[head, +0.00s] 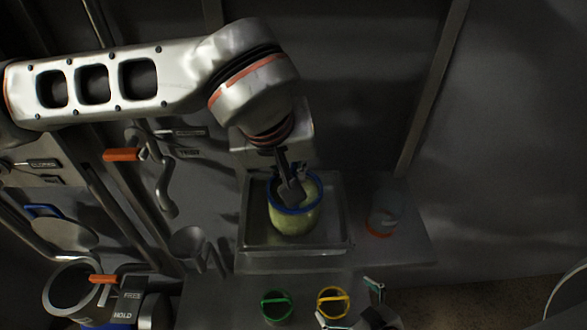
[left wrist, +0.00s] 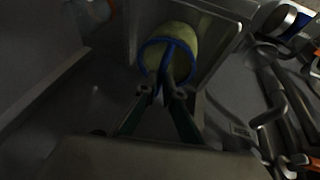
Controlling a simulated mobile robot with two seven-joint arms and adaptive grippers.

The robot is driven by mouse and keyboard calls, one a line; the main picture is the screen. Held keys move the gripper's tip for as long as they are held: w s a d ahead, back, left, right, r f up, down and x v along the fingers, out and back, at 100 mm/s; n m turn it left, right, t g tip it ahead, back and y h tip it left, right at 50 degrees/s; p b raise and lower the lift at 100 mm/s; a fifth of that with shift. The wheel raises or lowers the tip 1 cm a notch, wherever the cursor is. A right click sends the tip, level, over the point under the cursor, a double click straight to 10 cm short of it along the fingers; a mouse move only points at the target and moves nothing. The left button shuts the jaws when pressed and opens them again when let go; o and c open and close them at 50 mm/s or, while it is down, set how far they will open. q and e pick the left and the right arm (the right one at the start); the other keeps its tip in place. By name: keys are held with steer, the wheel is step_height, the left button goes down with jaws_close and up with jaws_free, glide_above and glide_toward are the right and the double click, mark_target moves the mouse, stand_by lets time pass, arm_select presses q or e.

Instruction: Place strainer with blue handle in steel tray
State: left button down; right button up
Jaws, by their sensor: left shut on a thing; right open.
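The strainer with the blue handle (head: 296,222) is a pale yellow-green basket with a blue rim. In the head view it stands upright within the outline of the steel tray (head: 248,238). I cannot tell whether its base touches the tray floor. My left gripper (head: 290,192) comes down from above and is shut on the blue handle, hiding part of it. In the left wrist view the gripper (left wrist: 163,93) meets the blue handle of the strainer (left wrist: 183,42), with the tray wall (left wrist: 218,45) beside it. My right gripper (head: 348,303) is open and empty at the bottom edge.
Two smaller strainers, one green-handled (head: 277,307) and one yellow-handled (head: 333,302), stand in front of the tray. A jar with an orange base (head: 384,220) is right of it. Levers with orange grips (head: 124,155) and a round vessel (head: 72,288) are at left.

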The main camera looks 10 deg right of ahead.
arm_select(q)
steer(key=c, duration=2.2)
jaws_free()
arm_select(e)
steer(key=shift+w+d+r, duration=0.1)
steer(key=shift+w+r, duration=0.2)
steer(key=shift+w, duration=0.15)
arm_select(q)
steer(key=shift+r, duration=0.1)
steer(key=shift+s+a+r, duration=0.1)
steer(key=shift+a+r, duration=0.05)
steer(key=shift+r, duration=0.35)
steer(key=s+a, duration=0.2)
steer(key=s, duration=0.1)
steer(key=s+a, duration=0.2)
steer(key=s, duration=0.1)
steer(key=s+a+b, duration=0.1)
steer(key=s+a, duration=0.2)
steer(key=shift+s+a, duration=0.1)
steer(key=shift+s, duration=0.3)
arm_select(e)
steer(key=shift+d+f, duration=0.1)
steer(key=shift+f, duration=0.4)
steer(key=shift+w+r, duration=0.1)
